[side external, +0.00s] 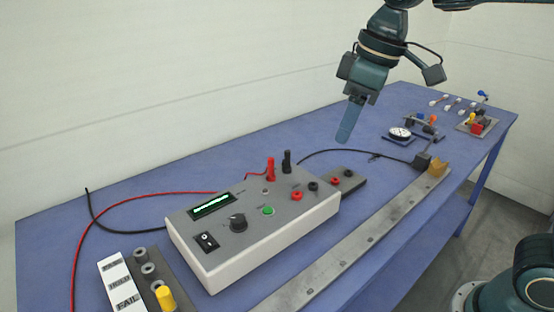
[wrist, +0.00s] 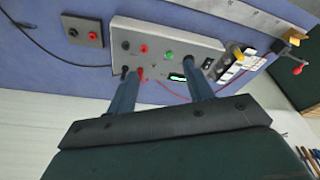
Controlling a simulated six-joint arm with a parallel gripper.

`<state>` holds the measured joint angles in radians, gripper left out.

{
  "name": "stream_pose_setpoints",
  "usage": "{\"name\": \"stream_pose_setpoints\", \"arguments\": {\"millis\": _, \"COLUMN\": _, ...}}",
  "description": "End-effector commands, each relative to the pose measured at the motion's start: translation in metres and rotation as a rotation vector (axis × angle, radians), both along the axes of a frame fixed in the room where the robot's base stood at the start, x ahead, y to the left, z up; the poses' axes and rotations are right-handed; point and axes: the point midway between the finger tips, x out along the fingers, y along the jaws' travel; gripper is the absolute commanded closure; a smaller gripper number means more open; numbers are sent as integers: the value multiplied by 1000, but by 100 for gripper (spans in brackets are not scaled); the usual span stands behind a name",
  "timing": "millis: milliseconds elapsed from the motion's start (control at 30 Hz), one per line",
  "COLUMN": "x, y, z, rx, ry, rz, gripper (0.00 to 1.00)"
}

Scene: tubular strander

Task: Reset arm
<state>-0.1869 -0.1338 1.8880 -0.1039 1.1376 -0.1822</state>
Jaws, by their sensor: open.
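My gripper (side external: 349,120) hangs above the back part of the blue table in the side view, pointing down, with nothing between its fingers. In the wrist view its two fingers (wrist: 161,92) stand apart and empty. Beyond them lies the grey-white test box (wrist: 190,43). In the side view the test box (side external: 250,225) has a lit green display, a black knob, a green button and a rocker switch. A red plug (side external: 270,168) and a black plug (side external: 287,161) stand upright at its back edge. My gripper is above and to the right of them, apart from everything.
A grey socket plate (side external: 345,181) lies right of the box. A long metal rail (side external: 350,240) runs along the front, with a yellow block (side external: 439,168) at its far end. A label rack (side external: 125,285) stands at the near left. Small fixtures (side external: 400,134) fill the far right.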

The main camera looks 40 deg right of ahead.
Motion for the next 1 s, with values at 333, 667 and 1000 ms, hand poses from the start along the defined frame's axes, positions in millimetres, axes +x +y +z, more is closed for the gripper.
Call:
{"name": "stream_pose_setpoints", "arguments": {"millis": 333, "x": -69, "y": -40, "z": -11, "rx": 37, "ry": -95, "rz": -195, "gripper": 48}}
{"name": "stream_pose_setpoints", "arguments": {"millis": 667, "x": -127, "y": -67, "z": -39, "rx": 68, "ry": -185, "rz": -370, "gripper": 48}}
{"name": "stream_pose_setpoints", "arguments": {"millis": 1000, "x": -154, "y": -78, "z": -60, "rx": 82, "ry": -231, "rz": -460, "gripper": 48}}
